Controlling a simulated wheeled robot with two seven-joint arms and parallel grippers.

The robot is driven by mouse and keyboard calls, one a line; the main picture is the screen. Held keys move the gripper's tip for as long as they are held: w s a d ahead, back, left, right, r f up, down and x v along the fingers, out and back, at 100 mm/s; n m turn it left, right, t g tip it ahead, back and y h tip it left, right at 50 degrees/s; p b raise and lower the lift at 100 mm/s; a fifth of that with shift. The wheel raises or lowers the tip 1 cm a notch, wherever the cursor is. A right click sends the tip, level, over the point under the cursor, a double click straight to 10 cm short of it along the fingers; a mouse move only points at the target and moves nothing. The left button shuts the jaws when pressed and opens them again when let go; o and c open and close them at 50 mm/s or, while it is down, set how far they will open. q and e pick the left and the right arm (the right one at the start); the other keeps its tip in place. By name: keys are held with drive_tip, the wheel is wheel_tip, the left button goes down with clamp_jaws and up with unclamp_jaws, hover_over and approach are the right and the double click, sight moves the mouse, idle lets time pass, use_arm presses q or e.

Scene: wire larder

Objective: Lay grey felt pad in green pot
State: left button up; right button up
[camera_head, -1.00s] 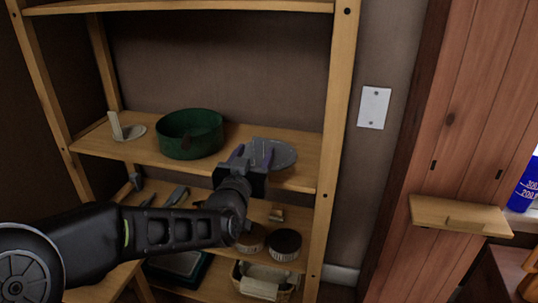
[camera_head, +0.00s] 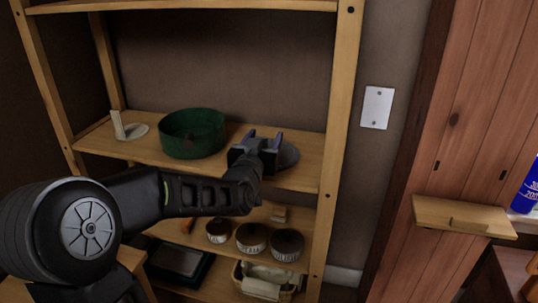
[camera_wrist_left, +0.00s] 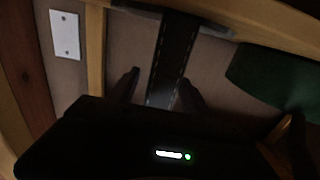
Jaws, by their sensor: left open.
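The green pot (camera_head: 192,146) stands open-topped on the middle shelf, left of my left gripper; its wall also shows at the right of the left wrist view (camera_wrist_left: 275,80). The grey felt pad (camera_head: 289,155) lies on the same shelf at the right, partly hidden behind my left gripper (camera_head: 264,136). In the left wrist view the pad (camera_wrist_left: 213,29) shows as a thin edge, with a dark stitched tab (camera_wrist_left: 172,60) rising from it. My left gripper is open, its fingers (camera_wrist_left: 160,87) on either side of the tab. My right gripper is not in view.
A white stand with a round base (camera_head: 130,131) is left of the pot on the wooden shelf (camera_head: 160,157). A shelf post (camera_head: 334,120) rises at the right. Several tins (camera_head: 251,238) and a basket (camera_head: 268,278) are below. Some shelf between pot and pad is bare.

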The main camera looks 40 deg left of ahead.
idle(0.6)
use_arm(q)
clamp_jaws()
idle(0.4)
idle(0.4)
